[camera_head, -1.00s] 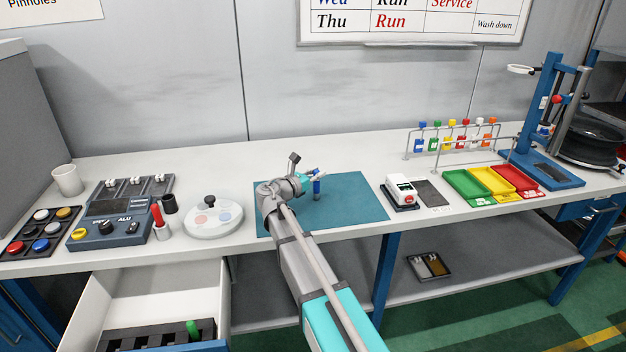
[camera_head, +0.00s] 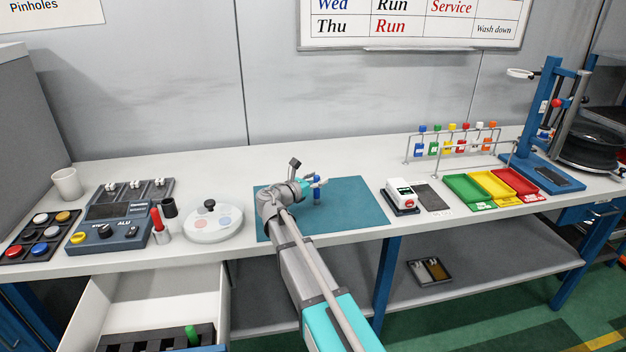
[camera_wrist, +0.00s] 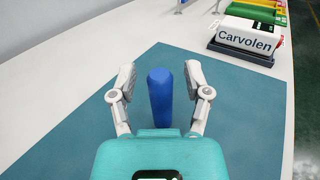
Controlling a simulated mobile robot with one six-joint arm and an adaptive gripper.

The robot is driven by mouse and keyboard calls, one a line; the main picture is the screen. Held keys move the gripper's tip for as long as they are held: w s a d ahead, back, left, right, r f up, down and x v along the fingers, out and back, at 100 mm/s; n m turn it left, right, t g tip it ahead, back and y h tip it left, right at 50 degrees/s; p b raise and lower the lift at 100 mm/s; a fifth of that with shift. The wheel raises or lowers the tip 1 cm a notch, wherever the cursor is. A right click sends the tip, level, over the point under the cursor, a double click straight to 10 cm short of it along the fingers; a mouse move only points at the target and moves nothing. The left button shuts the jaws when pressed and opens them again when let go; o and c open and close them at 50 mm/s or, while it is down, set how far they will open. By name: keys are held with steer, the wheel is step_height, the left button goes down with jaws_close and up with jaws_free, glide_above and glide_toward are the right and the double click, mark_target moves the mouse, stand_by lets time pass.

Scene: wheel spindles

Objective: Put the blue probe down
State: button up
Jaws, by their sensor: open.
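The blue probe (camera_wrist: 160,98) stands upright on the teal mat (camera_wrist: 245,125) in the wrist view. It also shows in the head view (camera_head: 317,190), near the middle of the mat. My gripper (camera_wrist: 161,85) is open, with one finger on each side of the probe and a visible gap on both sides. In the head view my gripper (camera_head: 318,183) is low over the mat at the probe.
Right of the mat stand a white device (camera_head: 400,193) and the green (camera_head: 468,190), yellow and red trays. A round white plate (camera_head: 213,222) and a red-handled tool in a holder (camera_head: 158,220) are on the left. An open drawer (camera_head: 215,290) juts out below. The mat's right half is clear.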

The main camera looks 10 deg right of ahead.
steer(key=shift+r, duration=0.2)
steer(key=v, duration=1.2)
stand_by(0.5)
